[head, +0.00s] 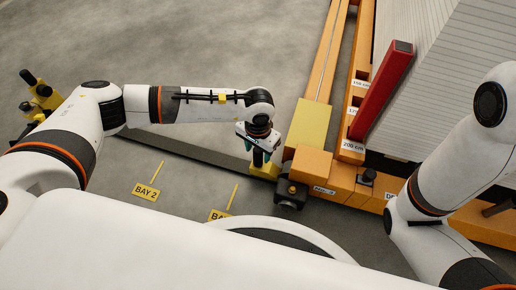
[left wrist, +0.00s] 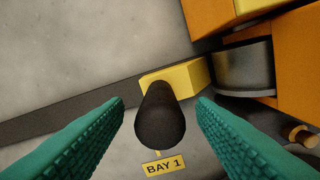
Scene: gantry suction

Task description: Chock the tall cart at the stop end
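A yellow chock (head: 262,170) with a black upright handle stands on the floor beside a dark wheel (head: 290,194) at the near corner of the orange cart frame (head: 315,165). In the left wrist view the chock's yellow body (left wrist: 188,76) lies close to the dark wheel (left wrist: 244,68); I cannot tell whether they touch. My left gripper (head: 260,148) is above the chock. Its green fingers (left wrist: 161,110) are open, with the black handle (left wrist: 160,118) between them and a gap on each side. My right arm shows at the right, but its gripper is out of view.
More yellow pieces with black handles (head: 40,92) stand at the far left. A dark strip (head: 190,147) crosses the floor to the chock. Floor labels BAY 2 (head: 146,192) and BAY 1 (left wrist: 163,167) lie nearby. A red post (head: 382,90) and pale ribbed panels (head: 450,70) rise at the right.

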